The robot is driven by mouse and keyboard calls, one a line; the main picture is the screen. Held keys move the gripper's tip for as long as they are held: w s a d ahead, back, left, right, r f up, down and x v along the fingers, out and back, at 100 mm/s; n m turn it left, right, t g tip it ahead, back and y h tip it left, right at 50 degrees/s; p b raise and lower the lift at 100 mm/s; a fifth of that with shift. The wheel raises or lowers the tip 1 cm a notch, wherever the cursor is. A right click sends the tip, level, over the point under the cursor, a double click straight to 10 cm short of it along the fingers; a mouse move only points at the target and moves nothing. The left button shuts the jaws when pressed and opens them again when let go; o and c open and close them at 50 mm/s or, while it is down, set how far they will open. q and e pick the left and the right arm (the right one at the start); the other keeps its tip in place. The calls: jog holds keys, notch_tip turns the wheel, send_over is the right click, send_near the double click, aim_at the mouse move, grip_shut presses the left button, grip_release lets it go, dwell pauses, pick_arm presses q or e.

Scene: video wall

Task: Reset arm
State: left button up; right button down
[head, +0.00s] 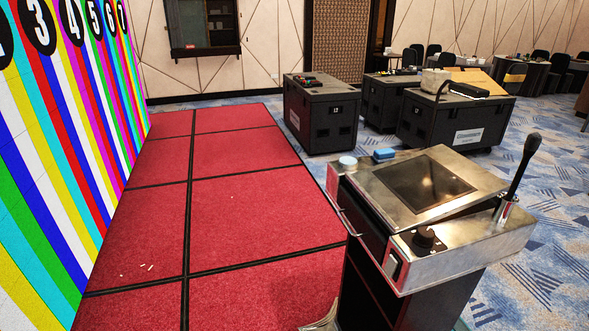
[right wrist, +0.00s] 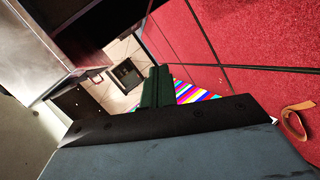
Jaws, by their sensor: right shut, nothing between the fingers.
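My right gripper (right wrist: 160,72) shows in the right wrist view. Its dark fingers are together with nothing between them. It is low beside a metal-topped control podium, whose silvery side (right wrist: 35,45) fills the upper left of that view. Neither gripper shows in the head view.
A red panelled floor (head: 240,205) lies left of the podium, largely clear. A colour-striped video wall (head: 60,130) stands at the left. Black cases (head: 320,115) stand behind the podium. A tan strip (right wrist: 292,125) lies on the red floor in the right wrist view.

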jog(key=s+d+f+m+g, duration=0.2)
jog(key=s+f+m+g, duration=0.15)
jog(key=s+f, duration=0.6)
jog(key=s+d+f+m+g, duration=0.1)
jog(key=s+f+m+g, duration=0.4)
jog(key=f, duration=0.7)
jog(key=s+f+m+g, duration=0.1)
jog(key=s+f, duration=0.2)
jog(key=s, duration=0.3)
jog(key=s+d+f+m+g+b, duration=0.1)
jog(key=s+f, duration=0.2)
jog(key=s, duration=0.3)
jog(key=s+d+f+m+g, duration=0.1)
jog(key=s+f+m, duration=0.1)
jog(key=s, duration=0.4)
jog(key=shift+s+d+f+g, duration=0.2)
jog(key=shift+s+f+g, duration=0.15)
jog(key=shift+s+f, duration=0.05)
